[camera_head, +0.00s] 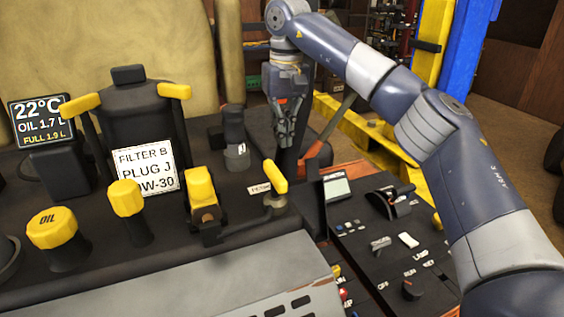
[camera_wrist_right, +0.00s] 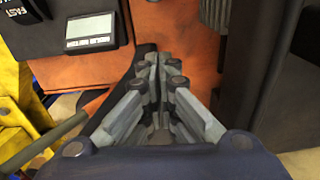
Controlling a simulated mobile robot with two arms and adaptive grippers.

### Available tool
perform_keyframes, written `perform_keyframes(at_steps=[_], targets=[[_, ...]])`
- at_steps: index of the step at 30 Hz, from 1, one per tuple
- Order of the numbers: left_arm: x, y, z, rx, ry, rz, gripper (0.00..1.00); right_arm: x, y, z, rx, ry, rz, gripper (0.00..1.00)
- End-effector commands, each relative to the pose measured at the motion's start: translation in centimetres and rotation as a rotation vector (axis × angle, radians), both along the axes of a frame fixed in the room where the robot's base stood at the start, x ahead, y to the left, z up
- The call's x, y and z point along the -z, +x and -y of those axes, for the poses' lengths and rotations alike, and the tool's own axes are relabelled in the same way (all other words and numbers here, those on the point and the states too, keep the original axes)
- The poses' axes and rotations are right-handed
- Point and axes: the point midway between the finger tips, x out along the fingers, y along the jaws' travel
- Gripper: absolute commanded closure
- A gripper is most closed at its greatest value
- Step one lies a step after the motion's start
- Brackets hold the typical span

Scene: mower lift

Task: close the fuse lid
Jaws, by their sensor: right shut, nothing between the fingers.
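My right gripper (camera_head: 284,138) points down beside the dark engine deck, above an orange body part, with its fingers together and nothing between them. In the right wrist view the shut fingers (camera_wrist_right: 158,62) are over the orange surface (camera_wrist_right: 185,40). Small yellow and red pieces that look like fuses (camera_head: 344,294) show in a narrow gap at the bottom, between the grey panel and the control console. I cannot clearly make out a fuse lid; a dark upright panel (camera_head: 310,202) stands just above that gap. My left gripper is not in view.
The control console (camera_head: 390,238) with a small display (camera_head: 337,188), levers and switches lies at the right. Yellow-capped parts, including the oil cap (camera_head: 51,228), and a filter sign (camera_head: 146,171) stand on the deck. A yellow and blue lift post (camera_head: 461,50) is behind.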

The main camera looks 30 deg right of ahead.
Motion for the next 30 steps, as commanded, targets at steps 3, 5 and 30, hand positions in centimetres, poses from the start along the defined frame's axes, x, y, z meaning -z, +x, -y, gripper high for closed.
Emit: perform_keyframes(at_steps=[3, 5, 30], targets=[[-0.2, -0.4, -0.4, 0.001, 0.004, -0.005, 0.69, 0.5, -0.2, -0.1, -0.034, -0.023, -0.014, 1.0], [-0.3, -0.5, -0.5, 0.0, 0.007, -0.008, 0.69, 1.1, -0.2, -0.1, -0.038, -0.025, -0.015, 1.0], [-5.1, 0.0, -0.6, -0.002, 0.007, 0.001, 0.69, 8.9, -3.2, -0.3, -0.035, -0.019, -0.012, 1.0]])
